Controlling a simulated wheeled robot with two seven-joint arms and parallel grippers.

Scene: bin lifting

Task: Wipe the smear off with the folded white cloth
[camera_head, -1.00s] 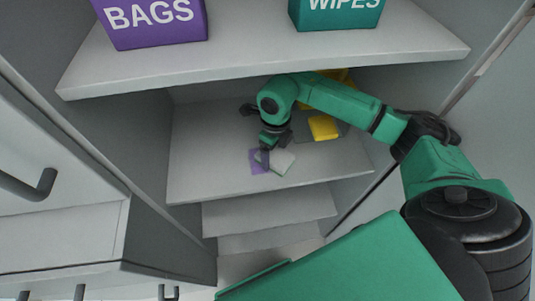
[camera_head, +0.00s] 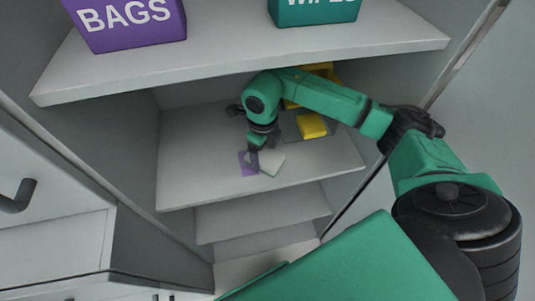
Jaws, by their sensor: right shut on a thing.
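The folded white cloth (camera_head: 272,162) lies on the middle shelf of the cabinet. The purple smear (camera_head: 245,164) is on the same shelf, just left of the cloth and partly overlapped by my gripper. My right gripper (camera_head: 256,149) points down at the left edge of the cloth and is shut on it; the fingertips are small and partly dark against the smear. My left gripper is not in view.
A yellow block (camera_head: 311,126) rests on a dark mat (camera_head: 336,133) behind and right of the cloth. The upper shelf (camera_head: 230,62) overhangs, carrying a purple BAGS box (camera_head: 130,25) and a teal WIPES box (camera_head: 315,10). The shelf's left part is clear.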

